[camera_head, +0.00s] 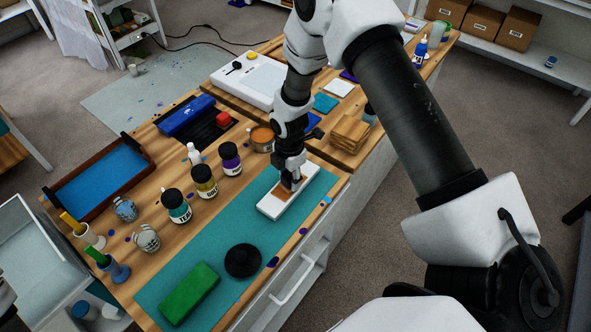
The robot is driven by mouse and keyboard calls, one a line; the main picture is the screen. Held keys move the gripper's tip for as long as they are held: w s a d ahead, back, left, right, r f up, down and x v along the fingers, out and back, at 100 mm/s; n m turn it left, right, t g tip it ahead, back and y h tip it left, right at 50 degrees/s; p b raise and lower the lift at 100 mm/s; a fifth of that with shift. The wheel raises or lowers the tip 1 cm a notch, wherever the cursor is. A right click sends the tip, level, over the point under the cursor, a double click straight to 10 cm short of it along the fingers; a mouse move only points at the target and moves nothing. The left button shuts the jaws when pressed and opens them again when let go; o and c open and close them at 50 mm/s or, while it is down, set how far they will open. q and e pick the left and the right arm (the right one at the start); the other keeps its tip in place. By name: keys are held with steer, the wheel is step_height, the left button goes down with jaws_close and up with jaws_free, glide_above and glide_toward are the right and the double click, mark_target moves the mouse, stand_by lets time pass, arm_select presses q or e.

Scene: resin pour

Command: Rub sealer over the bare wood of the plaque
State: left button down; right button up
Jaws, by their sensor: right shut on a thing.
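The plaque (272,208) lies flat on the teal mat, a white slab with a brown patch of bare wood around its middle. My right gripper (291,184) points down over that brown patch. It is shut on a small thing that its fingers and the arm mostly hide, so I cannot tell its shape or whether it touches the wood. An open round tin (262,133) with an orange-brown top stands just behind and left of the gripper; I cannot tell whether it holds the sealer. My left gripper is out of view.
The teal mat (222,242) also bears a green block (189,293) and a black disc (242,260). Several labelled jars (206,186) stand along its left side. A blue-bottomed tray (103,178) lies farther left. Stacked wood slabs (350,131) stand behind right.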

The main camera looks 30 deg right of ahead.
mark_target(278, 199)
steer(key=shift+s+a, duration=0.25)
steer(key=shift+a, duration=0.65)
steer(key=shift+s+a+f, duration=0.1)
steer(key=shift+s+a, duration=0.15)
steer(key=shift+a, duration=0.25)
steer(key=shift+s+a, duration=0.2)
steer(key=shift+a, duration=0.25)
steer(key=shift+s+a, duration=0.3)
steer(key=shift+a, duration=0.35)
step_height(278, 199, up, 6)
steer(key=p, duration=0.4)
steer(key=shift+w+p, duration=0.1)
steer(key=shift+p, duration=0.25)
